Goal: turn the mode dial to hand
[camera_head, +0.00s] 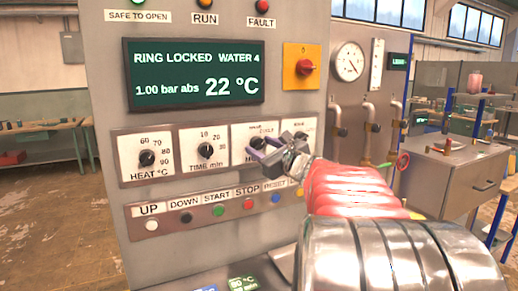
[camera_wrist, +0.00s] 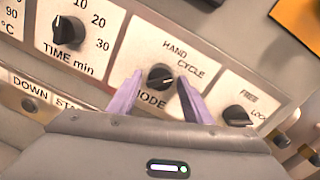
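The mode dial (camera_wrist: 161,77) is a small black round knob on a white plate, with HAND above it, CYCLE to its upper right and MODE partly hidden below. Its pale mark seems to point right, towards the CYCLE side. My gripper (camera_wrist: 160,80) has its two purple fingers apart, one on each side of the dial. I cannot tell whether either finger touches it. In the head view my gripper (camera_head: 269,149) is in front of the mode plate and covers part of it and its lettering.
The time dial (camera_wrist: 69,31) is to the left and the FREE/LOCK dial (camera_wrist: 237,116) to the right, both close by. A row of push buttons (camera_head: 218,210) runs below. A red knob on a yellow plate (camera_head: 303,67) is above right.

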